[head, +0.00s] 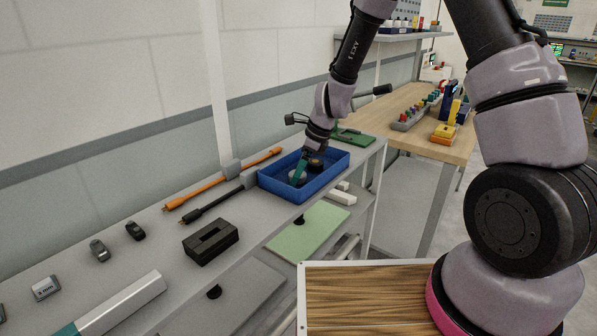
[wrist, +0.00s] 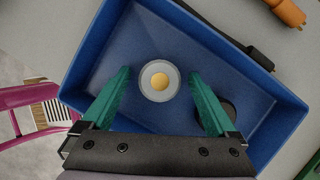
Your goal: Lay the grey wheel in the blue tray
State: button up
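The grey wheel (wrist: 147,92), a light disc with a yellow centre, is inside the blue tray (wrist: 88,47) and appears to lie flat on its floor. In the head view the tray (head: 285,188) stands on the grey shelf, and the wheel (head: 295,177) shows partly behind a finger. My gripper (wrist: 159,78) reaches down into the tray with its teal fingers spread. One finger is on each side of the wheel, with a visible gap to both. The gripper (head: 299,174) is open and holds nothing.
A dark wheel (wrist: 229,112) lies in the tray, partly hidden by the right finger; it also shows in the head view (head: 316,164). Orange (head: 222,178) and black (head: 214,203) cables and a black block (head: 210,241) lie left of the tray. A green board (head: 352,137) lies behind it.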

jog(key=s+d+r+n+t, duration=0.1)
jog(key=s+d+r+n, duration=0.1)
jog(key=d+r, duration=0.5)
jog(key=s+d+r+n+t, duration=0.1)
jog(key=s+d+r+n, duration=0.15)
jog(key=r, duration=0.75)
jog(key=s+d+r+n+t, duration=0.1)
jog(key=s+d+r+n, duration=0.15)
jog(key=d+r, duration=0.45)
jog(key=s+d+r+n+t+h, duration=0.1)
jog(key=s+d+r+n, duration=0.3)
jog(key=s+r, duration=0.1)
jog(key=s+d+r+n+t+h, duration=0.1)
jog(key=s+d+r+n+t, duration=0.1)
jog(key=s, duration=0.6)
notch_tip(320, 180, up, 3)
jog(key=d+n, duration=0.1)
jog(key=n, duration=0.2)
jog(key=shift+d+h, duration=0.3)
jog(key=shift+d, duration=0.1)
jog(key=shift+f, duration=0.1)
